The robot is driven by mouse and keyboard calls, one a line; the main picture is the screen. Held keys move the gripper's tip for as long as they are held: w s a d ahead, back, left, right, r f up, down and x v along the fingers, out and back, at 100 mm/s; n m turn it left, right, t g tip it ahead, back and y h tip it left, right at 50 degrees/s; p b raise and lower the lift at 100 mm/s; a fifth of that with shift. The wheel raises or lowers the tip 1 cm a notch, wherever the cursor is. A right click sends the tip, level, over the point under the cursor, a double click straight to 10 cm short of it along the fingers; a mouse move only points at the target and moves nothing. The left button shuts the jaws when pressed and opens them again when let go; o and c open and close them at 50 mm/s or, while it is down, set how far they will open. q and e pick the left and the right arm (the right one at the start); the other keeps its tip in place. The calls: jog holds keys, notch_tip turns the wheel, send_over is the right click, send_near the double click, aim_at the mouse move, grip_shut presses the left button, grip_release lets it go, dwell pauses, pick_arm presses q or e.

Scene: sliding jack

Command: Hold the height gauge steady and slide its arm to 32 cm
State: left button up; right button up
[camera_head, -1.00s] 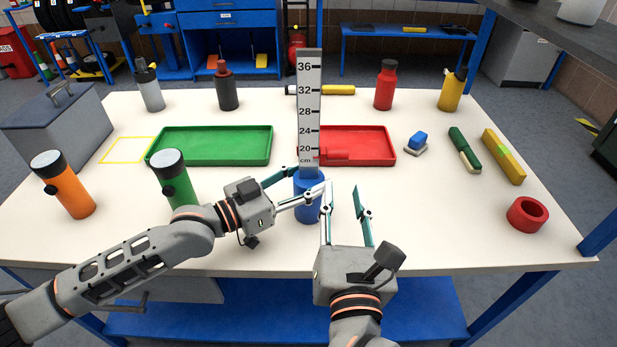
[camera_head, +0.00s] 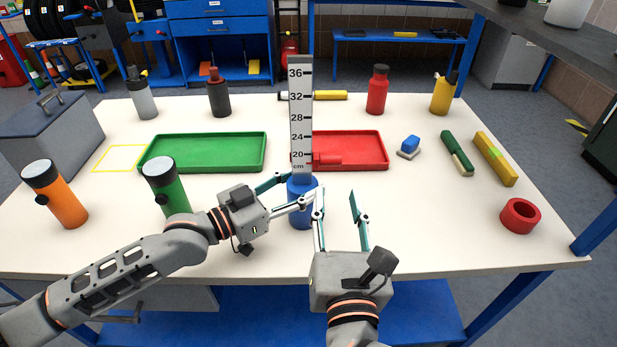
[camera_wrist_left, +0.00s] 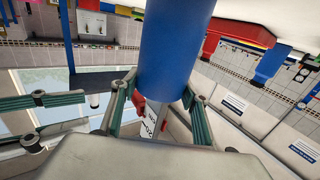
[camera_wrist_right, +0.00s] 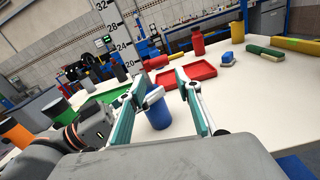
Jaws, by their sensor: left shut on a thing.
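The height gauge has a blue round base (camera_head: 302,214) and an upright grey scale (camera_head: 300,120) marked in cm. Its red arm (camera_head: 326,159) points right at about the 20 mark or just under, in front of the red tray. My left gripper (camera_head: 288,193) is shut around the blue base, which fills the middle of the left wrist view (camera_wrist_left: 176,45). My right gripper (camera_head: 336,203) is open and empty, just right of the base and below the red arm. The right wrist view shows the base (camera_wrist_right: 158,114) beyond its fingers and the red arm (camera_wrist_right: 156,63) above.
A green tray (camera_head: 205,169) and a red tray (camera_head: 375,166) lie behind the gauge. Green (camera_head: 166,187) and orange (camera_head: 55,193) flashlights stand left. A red ring (camera_head: 520,216) lies right. Bare table lies between the right gripper and the ring.

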aim_at(335, 164)
jog(key=w+d+f+n+y, duration=0.15)
jog(key=n+y, duration=0.25)
jog(key=n, duration=0.8)
jog(key=d+f+n+y, duration=0.1)
jog(key=d+n+y, duration=0.25)
jog(key=n, duration=0.95)
jog(key=x, duration=0.8)
jog(key=r+x, duration=0.1)
jog(key=x, duration=0.3)
jog(key=shift+s+a, duration=0.25)
grip_shut()
